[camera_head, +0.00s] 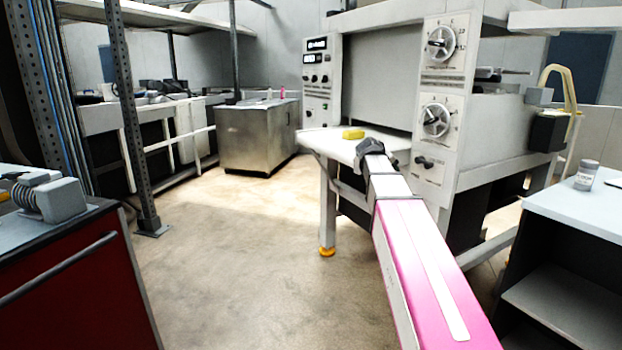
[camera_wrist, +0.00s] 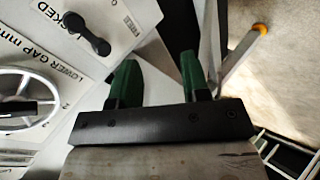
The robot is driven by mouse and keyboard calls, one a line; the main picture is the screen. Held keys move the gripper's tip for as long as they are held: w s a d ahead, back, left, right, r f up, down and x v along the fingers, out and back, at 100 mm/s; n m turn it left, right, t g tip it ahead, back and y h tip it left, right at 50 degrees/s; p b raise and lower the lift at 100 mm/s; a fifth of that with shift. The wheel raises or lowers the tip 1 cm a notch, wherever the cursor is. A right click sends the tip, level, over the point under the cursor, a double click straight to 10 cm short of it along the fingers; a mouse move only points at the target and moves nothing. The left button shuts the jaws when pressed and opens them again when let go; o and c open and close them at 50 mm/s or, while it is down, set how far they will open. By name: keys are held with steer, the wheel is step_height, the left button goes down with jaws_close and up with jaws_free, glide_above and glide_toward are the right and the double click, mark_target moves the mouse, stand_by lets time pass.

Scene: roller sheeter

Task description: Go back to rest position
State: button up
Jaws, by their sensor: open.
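My gripper (camera_wrist: 160,72) shows in the wrist view with two green fingers apart and nothing between them. In the head view my pink and white arm reaches forward, and its dark end (camera_head: 372,150) is in front of the sheeter's white table (camera_head: 318,140). The roller sheeter (camera_head: 376,75) stands ahead, with two round dials (camera_head: 440,43) on its panel. The black lock lever (camera_head: 425,162) is low on that panel. In the wrist view the lever (camera_wrist: 88,32) lies beyond the fingers to the left, apart from them, between LOCKED and FREE labels.
A metal cabinet (camera_head: 257,137) stands behind. The floor (camera_head: 230,260) at centre left is clear.

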steer(key=s+a+f+m+g+y, duration=0.1)
steer(key=s+a+f+g+y, duration=0.1)
steer(key=s+f, duration=0.7)
steer(key=s+a+f+m+g+y, duration=0.1)
steer(key=s+a+f+g+y, duration=0.1)
steer(key=s+a+f, duration=0.3)
steer(key=s+a+f+m+g+y, duration=0.1)
steer(key=s+a+f+g+y, duration=0.1)
steer(key=s+f, duration=1.1)
step_height(320, 180, down, 10)
steer(key=shift+s+a+r+m+y, duration=0.1)
steer(key=shift+s+a+m+y, duration=0.2)
steer(key=shift+a+y, duration=0.55)
